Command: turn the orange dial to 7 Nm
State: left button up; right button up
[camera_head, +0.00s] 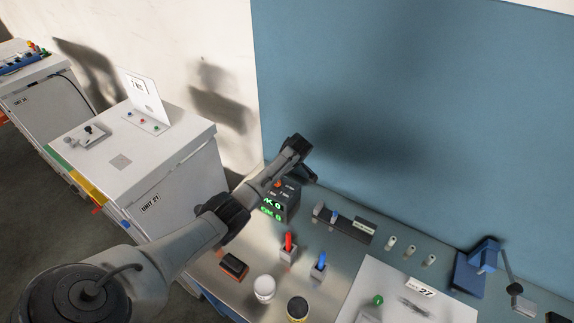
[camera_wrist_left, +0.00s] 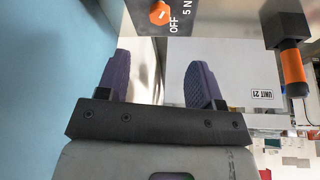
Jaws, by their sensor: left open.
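The orange dial (camera_wrist_left: 160,12) is on the face of a dark control box (camera_head: 288,203), at the top edge of the left wrist view, with "OFF" and "5 N" printed beside it. The dial is partly cut off, and its exact setting is hard to read. In the head view the dial (camera_head: 278,184) is a small orange spot beside my arm. The box has a green lit display, too small to read surely. My left gripper (camera_wrist_left: 158,74) is open and empty, its two purple fingers apart and short of the dial. My right gripper is not in view.
An orange-handled tool (camera_wrist_left: 293,67) hangs at the right of the wrist view. A red-handled holder (camera_head: 288,244), a blue-handled holder (camera_head: 319,264) and round jars (camera_head: 265,288) stand on the bench. A blue wall (camera_head: 420,110) rises behind. A white cabinet (camera_head: 165,170) stands left.

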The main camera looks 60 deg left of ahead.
pick_arm(q)
jog(key=shift+v, duration=1.2)
jog(key=shift+m, duration=0.3)
